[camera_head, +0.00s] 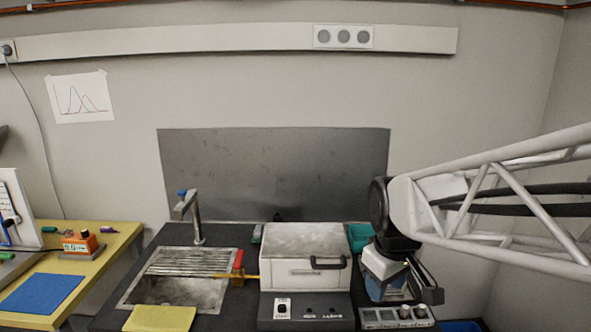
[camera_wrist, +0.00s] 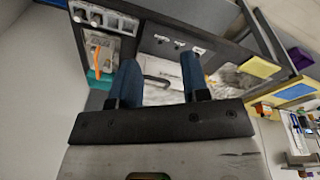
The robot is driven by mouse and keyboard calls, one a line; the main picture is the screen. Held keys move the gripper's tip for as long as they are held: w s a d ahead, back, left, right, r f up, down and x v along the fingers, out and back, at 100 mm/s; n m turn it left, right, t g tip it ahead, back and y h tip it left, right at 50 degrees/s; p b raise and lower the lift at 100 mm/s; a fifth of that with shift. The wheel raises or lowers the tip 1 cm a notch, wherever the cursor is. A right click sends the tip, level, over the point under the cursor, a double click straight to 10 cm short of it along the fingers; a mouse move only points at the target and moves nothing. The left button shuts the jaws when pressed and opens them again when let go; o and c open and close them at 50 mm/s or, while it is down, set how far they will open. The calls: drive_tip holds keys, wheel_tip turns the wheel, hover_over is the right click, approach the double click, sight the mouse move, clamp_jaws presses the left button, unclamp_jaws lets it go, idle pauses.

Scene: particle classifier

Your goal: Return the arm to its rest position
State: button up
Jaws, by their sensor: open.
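My arm reaches in from the right of the head view, and my gripper (camera_head: 425,284) hangs to the right of the white box-shaped machine (camera_head: 303,265), pointing down over the dark bench. In the wrist view my gripper (camera_wrist: 160,75) shows two blue-dark fingers standing apart with nothing between them. Beyond the fingers lies the white machine with its dark handle, partly hidden by them. The gripper appears clear of the machine.
A grey block with several holes (camera_head: 382,317) stands just below my gripper. A teal container (camera_head: 359,236) is behind it. A sink (camera_head: 150,292) with a tap (camera_head: 196,220) and a yellow sponge-like pad (camera_head: 160,318) lie left.

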drive_tip(key=s+d+f+m, duration=0.1)
drive_tip(key=s+m, duration=0.5)
drive_tip(key=s, duration=0.7)
drive_tip(key=shift+s+d+t, duration=0.15)
drive_tip(key=shift+d+t, duration=0.25)
drive_tip(key=shift+d, duration=0.05)
idle(0.7)
